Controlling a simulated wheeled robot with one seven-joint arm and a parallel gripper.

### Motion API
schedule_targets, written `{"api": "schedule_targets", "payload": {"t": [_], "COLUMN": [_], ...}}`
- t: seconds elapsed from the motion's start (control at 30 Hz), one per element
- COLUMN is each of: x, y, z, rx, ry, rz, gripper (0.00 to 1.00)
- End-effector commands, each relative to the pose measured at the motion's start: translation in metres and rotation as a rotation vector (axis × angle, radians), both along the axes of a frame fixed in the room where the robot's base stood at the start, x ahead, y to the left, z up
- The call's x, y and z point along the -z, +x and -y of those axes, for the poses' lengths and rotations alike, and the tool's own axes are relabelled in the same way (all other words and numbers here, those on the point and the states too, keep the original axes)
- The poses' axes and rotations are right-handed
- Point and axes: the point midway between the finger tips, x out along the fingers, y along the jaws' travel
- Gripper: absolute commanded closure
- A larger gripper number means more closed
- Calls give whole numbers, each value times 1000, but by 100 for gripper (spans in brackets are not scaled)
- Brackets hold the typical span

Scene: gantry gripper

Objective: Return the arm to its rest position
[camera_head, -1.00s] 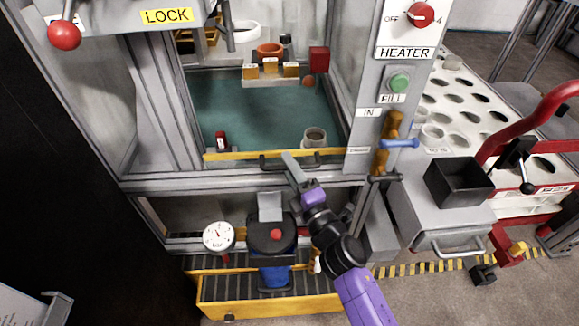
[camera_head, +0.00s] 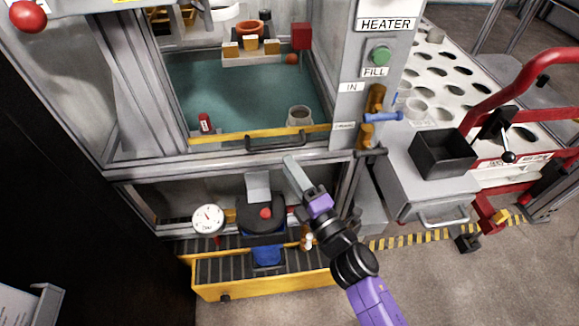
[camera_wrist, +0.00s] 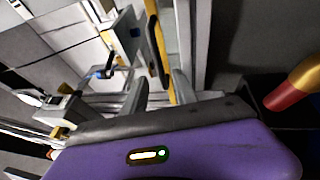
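My arm, with purple and black links, reaches up from the bottom right of the head view. My gripper (camera_head: 289,160) is in front of the machine's lower frame, just below the yellow-edged tank. In the head view its grey fingers overlap almost edge-on. The wrist view shows two grey fingers of my gripper (camera_wrist: 160,90) standing apart with nothing visible between them. I cannot tell how near the fingertips are to the frame behind.
A black box (camera_head: 441,154) stands on the bench to the right, near a red tubular handle (camera_head: 525,98). Floor at lower right is clear.

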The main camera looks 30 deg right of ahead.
Motion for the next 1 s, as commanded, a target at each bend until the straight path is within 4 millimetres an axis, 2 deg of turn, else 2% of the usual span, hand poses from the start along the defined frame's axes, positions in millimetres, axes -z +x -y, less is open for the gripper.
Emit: {"api": "schedule_targets", "payload": {"t": [0.3, 0.43, 0.47, 0.53, 0.6, 0.77, 0.87, 1.0], "x": [0, 0, -2, -20, -29, -30, -29, -26], "y": [0, 0, 0, -1, -18, -63, -95, -147], "z": [0, 1, 2, 5, 7, 8, 7, 5], "rx": [0, -6, -10, -22, -37, -65, -75, -79], "ry": [2, 60, 95, 211, 370, 645, 806, 1041], "rz": [-1, -6, -4, 20, 26, 1, -27, -78], "gripper": [66, 66, 66, 66, 66, 66, 66, 66]}}
